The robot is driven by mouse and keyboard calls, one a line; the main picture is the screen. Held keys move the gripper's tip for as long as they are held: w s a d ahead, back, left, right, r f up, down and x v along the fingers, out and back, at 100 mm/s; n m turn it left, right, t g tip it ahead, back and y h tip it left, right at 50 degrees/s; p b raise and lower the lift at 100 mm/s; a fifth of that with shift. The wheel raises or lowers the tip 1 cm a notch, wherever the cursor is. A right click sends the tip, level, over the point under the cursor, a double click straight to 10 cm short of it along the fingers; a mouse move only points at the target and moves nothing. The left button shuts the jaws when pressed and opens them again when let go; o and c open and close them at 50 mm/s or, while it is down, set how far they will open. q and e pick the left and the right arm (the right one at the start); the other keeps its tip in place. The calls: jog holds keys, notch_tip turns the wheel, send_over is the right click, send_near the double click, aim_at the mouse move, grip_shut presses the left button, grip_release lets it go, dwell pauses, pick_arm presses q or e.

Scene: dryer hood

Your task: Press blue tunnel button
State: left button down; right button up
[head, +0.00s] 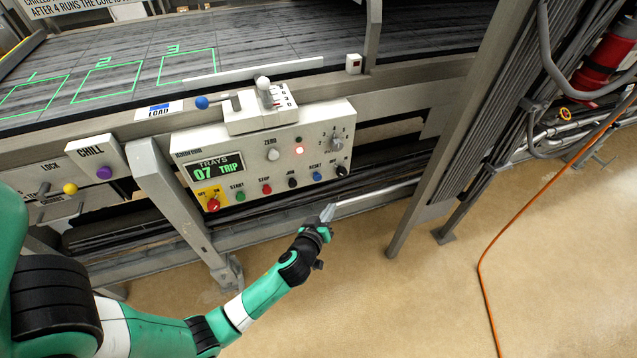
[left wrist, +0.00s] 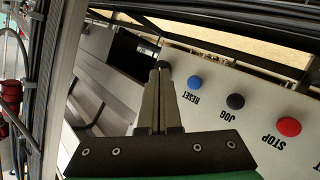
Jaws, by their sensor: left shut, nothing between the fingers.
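A grey control panel (head: 320,135) carries a row of coloured buttons along its lower edge. The blue button (head: 317,177), labelled RESET, sits between a black JOG button and a black knob. In the left wrist view the blue button (left wrist: 195,82) stands to the right of the fingertips, uncovered. My left gripper (head: 327,212) is shut and empty, below the panel's lower right part and apart from the blue button. In the left wrist view its closed fingers (left wrist: 161,72) overlap the lower edge of a black knob (left wrist: 164,67); contact cannot be told. My right gripper is not in view.
Black JOG (head: 292,183), red STOP (head: 266,189) and green START (head: 240,196) buttons are nearby. The display (head: 216,169) reads TRAYS 07 TRIP and a red lamp (head: 299,150) is lit. Another blue knob (head: 202,103) sits by the LOAD sign. A grey post (head: 455,120) stands right.

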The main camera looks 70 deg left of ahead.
aim_at(317, 178)
pick_arm(q)
jog(key=a+p, duration=0.3)
jog(key=a, duration=0.5)
jog(key=shift+w+a, duration=0.25)
jog(key=shift+a, duration=0.15)
jog(key=shift+a, duration=0.1)
dwell(1.8)
jog(key=shift+a, duration=0.3)
